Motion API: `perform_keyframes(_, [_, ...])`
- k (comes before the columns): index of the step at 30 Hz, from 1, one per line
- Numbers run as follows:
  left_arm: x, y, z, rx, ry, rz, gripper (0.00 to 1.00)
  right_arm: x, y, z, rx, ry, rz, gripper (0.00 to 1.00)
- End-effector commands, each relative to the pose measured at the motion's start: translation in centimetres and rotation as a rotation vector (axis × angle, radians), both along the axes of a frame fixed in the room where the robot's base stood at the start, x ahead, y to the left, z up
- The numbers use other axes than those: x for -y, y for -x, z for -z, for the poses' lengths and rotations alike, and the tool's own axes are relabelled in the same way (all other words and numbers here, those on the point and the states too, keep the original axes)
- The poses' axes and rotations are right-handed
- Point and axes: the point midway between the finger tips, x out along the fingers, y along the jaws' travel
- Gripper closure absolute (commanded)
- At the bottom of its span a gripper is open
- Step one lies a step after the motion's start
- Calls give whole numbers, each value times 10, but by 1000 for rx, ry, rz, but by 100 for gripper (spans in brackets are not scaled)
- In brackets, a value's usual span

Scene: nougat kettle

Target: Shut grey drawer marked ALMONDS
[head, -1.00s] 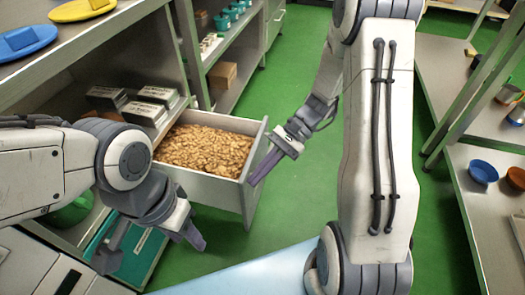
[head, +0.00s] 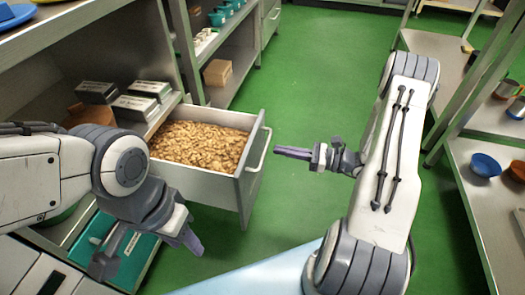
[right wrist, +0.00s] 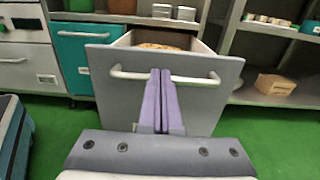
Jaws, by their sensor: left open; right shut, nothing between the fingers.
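The grey drawer (head: 202,186) stands pulled out of the shelf unit at the left, full of brown almonds (head: 203,146). Its front with a pale bar handle (head: 265,150) faces right, and the handle also shows in the right wrist view (right wrist: 200,80). I cannot read a label on it. My right gripper (head: 279,151) is shut and empty, its fingers pointing at the drawer front near the handle. In the right wrist view its purple fingers (right wrist: 163,72) overlap the handle's middle; I cannot tell whether they touch. My left gripper (head: 150,258) is open and empty, beside the drawer's near side.
A teal drawer (head: 118,246) sits below and nearer. A cardboard box (head: 218,72) is on a farther shelf. Green floor right of the drawer is clear. A steel table with a blue bowl (head: 485,165) stands at the right.

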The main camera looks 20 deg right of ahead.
Motion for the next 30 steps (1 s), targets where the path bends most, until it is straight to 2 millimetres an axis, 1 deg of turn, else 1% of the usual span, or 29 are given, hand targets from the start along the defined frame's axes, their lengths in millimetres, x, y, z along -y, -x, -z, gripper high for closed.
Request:
perform_keyframes(1, [0,0,9,0,0,0,56,-11,-6,4,1,1,-7,100])
perform_keyframes(6, [0,0,22,0,0,0,56,-35,-22,4,1,2,-6,100])
perform_keyframes(12, [0,0,29,0,0,0,56,-50,-33,1,1,2,-3,100])
perform_keyframes(25, [0,0,29,0,0,0,56,-52,-35,0,0,0,0,100])
perform_keyframes(30, [0,0,25,0,0,0,56,-49,-37,-2,0,0,15,100])
